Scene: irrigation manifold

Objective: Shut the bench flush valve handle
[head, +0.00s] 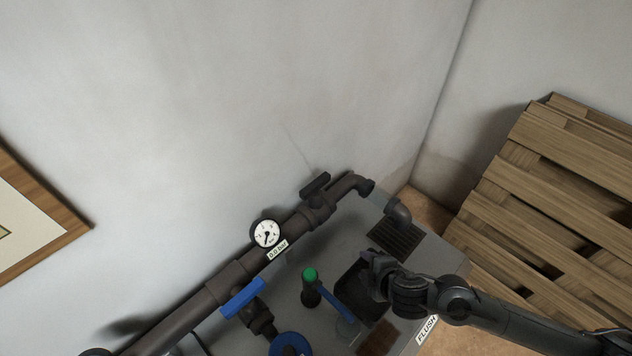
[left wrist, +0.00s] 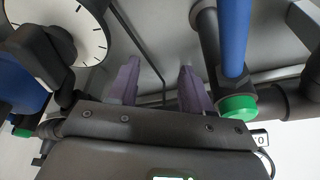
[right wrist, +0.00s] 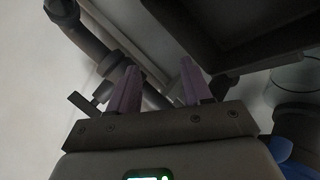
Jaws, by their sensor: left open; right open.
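A dark pipe (head: 215,290) runs along the wall side of the grey bench. A dark bar handle (head: 315,184) sits on it near its far end; it seems to show in the right wrist view (right wrist: 84,104), left of the fingers. A "FLUSH" label (head: 427,329) is on the bench's front edge, and I cannot tell which handle it names. A blue lever with a green cap (head: 310,275) stands on the bench. My right gripper (head: 372,272) is open and empty above the black basin (head: 352,286). My left gripper (left wrist: 158,88) is open and empty, outside the head view.
A gauge (head: 267,233) and a blue handle (head: 242,297) are on the pipe. Wooden pallets (head: 540,190) stand at right. A large dial (left wrist: 75,30) and green-capped blue bar (left wrist: 235,50) flank my left fingers.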

